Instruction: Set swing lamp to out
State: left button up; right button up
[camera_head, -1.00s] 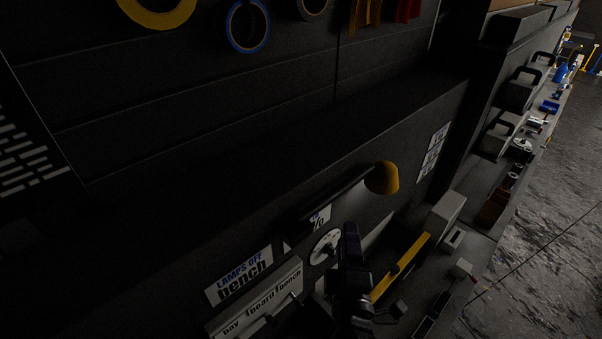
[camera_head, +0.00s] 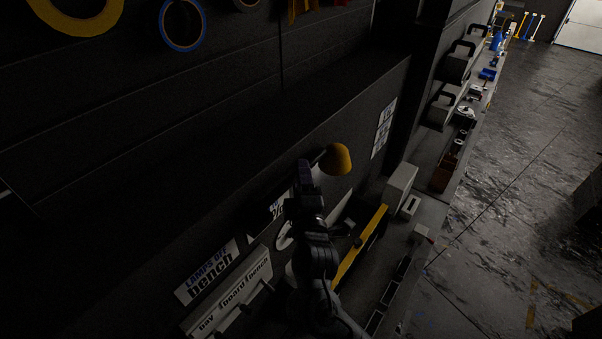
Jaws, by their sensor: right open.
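The swing lamp has a yellow shade (camera_head: 337,159) on a dark arm against the wall above the bench. The arm is partly hidden behind my right gripper (camera_head: 304,172). The gripper reaches up from the bottom of the view, with its fingertips beside the lamp's arm, just left of the shade. I cannot tell whether they touch it. The gripper is open, with nothing visible in it. My left gripper is not in view.
A "LAMPS OFF bench" sign (camera_head: 207,273) and a labelled switch box (camera_head: 232,297) are at lower left. A yellow bar (camera_head: 361,243) and a grey box (camera_head: 400,184) are on the bench right of my arm. Open floor (camera_head: 520,170) lies at right.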

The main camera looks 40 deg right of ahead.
jog(key=shift+w+d, duration=0.15)
jog(key=shift+w, duration=0.05)
jog(key=shift+c, duration=0.5)
grip_shut()
jog(key=shift+d, duration=0.1)
